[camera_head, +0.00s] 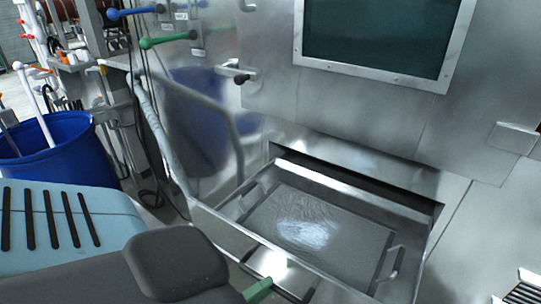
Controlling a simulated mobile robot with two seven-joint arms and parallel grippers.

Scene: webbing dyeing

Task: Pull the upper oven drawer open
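The upper oven drawer (325,280) is pulled out from the steel oven front and stands open, with a dark gap behind it. Inside it lies a grey mesh-like tray with a handle (390,263) at its right and another at its left. My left gripper (258,290) is at the bottom centre, low against the drawer's front face. Only a green finger piece shows beyond my dark grey arm. Its grip on the drawer handle is hidden, so I cannot tell whether it is open or shut. My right gripper is not in view.
The steel oven front (360,120) with a dark window (380,35) rises above the drawer. A blue barrel (62,150) stands at the left. Pipes and valves with blue (130,13) and green (165,41) handles are at the upper left. A steel bracket (512,138) juts out at the right.

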